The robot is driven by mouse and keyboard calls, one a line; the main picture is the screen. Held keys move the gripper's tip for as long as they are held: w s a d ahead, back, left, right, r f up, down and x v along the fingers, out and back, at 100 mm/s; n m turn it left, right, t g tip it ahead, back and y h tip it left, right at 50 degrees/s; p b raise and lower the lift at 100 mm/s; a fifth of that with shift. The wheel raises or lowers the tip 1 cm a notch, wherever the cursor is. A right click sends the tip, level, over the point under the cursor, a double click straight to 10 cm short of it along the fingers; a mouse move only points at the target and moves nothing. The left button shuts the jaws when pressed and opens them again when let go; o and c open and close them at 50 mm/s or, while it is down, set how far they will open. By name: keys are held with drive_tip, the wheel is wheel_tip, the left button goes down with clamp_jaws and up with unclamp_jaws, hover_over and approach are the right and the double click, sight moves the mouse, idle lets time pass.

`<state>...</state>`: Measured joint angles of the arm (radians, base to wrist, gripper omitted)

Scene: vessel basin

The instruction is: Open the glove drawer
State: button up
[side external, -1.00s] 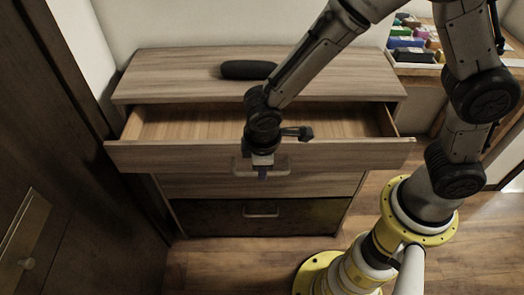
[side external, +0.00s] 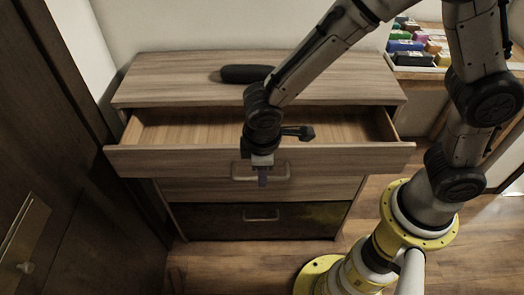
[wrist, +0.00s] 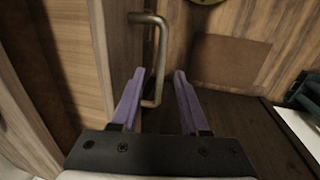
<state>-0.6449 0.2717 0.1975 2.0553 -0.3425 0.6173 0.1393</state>
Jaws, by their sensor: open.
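The top wooden drawer (side external: 350,157) of the chest is pulled out, and its inside looks empty where I can see it. A metal bar handle (side external: 281,177) shows at its front. My gripper (side external: 263,180) is at this handle, with the arm reaching over the drawer from the right. In the wrist view, the purple fingers (wrist: 156,88) of my gripper are apart. The near end of the handle (wrist: 161,50) lies between them, closer to the left finger. I cannot tell if they touch. No label shows which drawer is the glove drawer.
A dark rounded object (side external: 247,74) lies on the chest top (side external: 170,75). A dark bottom drawer (side external: 315,222) with its own handle is shut below. A dark wooden cabinet (side external: 70,150) stands at left. A shelf with several coloured boxes (side external: 415,45) is at the back right.

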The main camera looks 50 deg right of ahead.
wheel_tip(320, 180, up, 12)
drive_tip(key=s+a, duration=0.1)
drive_tip(key=shift+s+a, duration=0.35)
drive_tip(key=s+d+r+m+t+y, duration=0.15)
drive_tip(key=d+r+m, duration=0.5)
drive_tip(key=d, duration=0.75)
drive_tip(key=s+d+m+t, duration=0.2)
drive_tip(key=s+d, duration=0.3)
drive_tip(key=s, duration=0.6)
drive_tip(key=shift+s+d+f, duration=0.2)
drive_tip(key=shift+d+f, duration=0.15)
drive_tip(key=shift+o, duration=0.2)
drive_tip(key=shift+m+t, duration=0.25)
